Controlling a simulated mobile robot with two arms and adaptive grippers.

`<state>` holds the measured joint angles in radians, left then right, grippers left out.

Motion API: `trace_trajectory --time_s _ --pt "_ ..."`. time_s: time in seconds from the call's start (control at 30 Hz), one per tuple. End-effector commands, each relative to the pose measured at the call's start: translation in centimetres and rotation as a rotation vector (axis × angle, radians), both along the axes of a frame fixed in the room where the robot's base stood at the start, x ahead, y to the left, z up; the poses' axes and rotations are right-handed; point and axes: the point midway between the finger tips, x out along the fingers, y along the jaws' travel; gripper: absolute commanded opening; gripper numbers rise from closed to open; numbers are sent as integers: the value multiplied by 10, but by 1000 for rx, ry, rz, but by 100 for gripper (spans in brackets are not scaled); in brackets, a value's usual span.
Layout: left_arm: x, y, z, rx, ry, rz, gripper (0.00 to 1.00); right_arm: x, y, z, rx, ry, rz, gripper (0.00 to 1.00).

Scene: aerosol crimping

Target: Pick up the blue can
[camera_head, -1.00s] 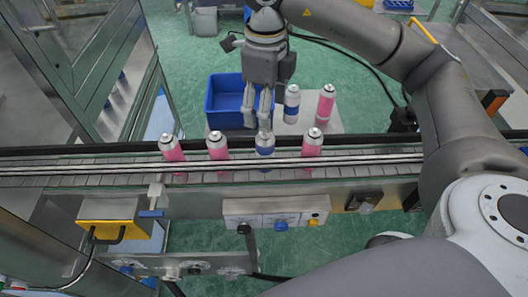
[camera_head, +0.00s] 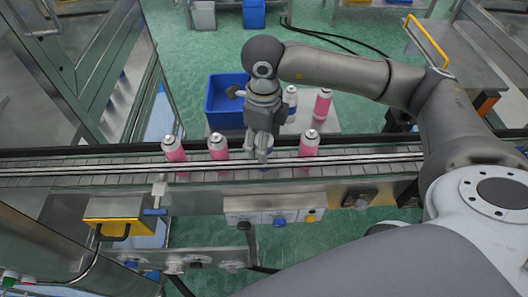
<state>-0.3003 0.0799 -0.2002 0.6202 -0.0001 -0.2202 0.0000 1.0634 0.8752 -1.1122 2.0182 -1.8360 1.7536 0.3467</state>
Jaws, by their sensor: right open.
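The blue can (camera_head: 269,140) stands on the conveyor (camera_head: 120,170) in a row with pink cans. It is mostly hidden behind my right gripper (camera_head: 259,155). My right gripper points down over the conveyor with its fingers open, right at the can. Whether the fingers touch the can cannot be told. A second can with a blue band (camera_head: 291,104) stands on the table behind the conveyor, partly hidden by my right arm. My left gripper is not in view.
Two pink cans, one (camera_head: 173,149) and another (camera_head: 218,147), stand left of the gripper; a third pink can (camera_head: 309,144) stands to its right. Metal rails run along the conveyor. Behind it are a blue bin (camera_head: 222,101) and a pink can (camera_head: 322,105) on the table.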

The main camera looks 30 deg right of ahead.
Motion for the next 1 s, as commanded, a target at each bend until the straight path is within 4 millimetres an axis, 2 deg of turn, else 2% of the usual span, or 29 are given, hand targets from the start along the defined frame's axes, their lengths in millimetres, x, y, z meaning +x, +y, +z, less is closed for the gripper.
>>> trace_trajectory --time_s 0.07,0.43,0.67,0.77,1.0 --pt "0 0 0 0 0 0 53 0 0 0 0 0 0 63" --pt "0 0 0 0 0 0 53 0 0 0 0 0 0 16" --pt "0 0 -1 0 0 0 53 0 0 1 0 -1 0 15" --pt "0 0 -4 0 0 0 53 1 0 8 0 -4 0 15" --pt "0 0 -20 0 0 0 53 1 1 52 1 -8 2 15"
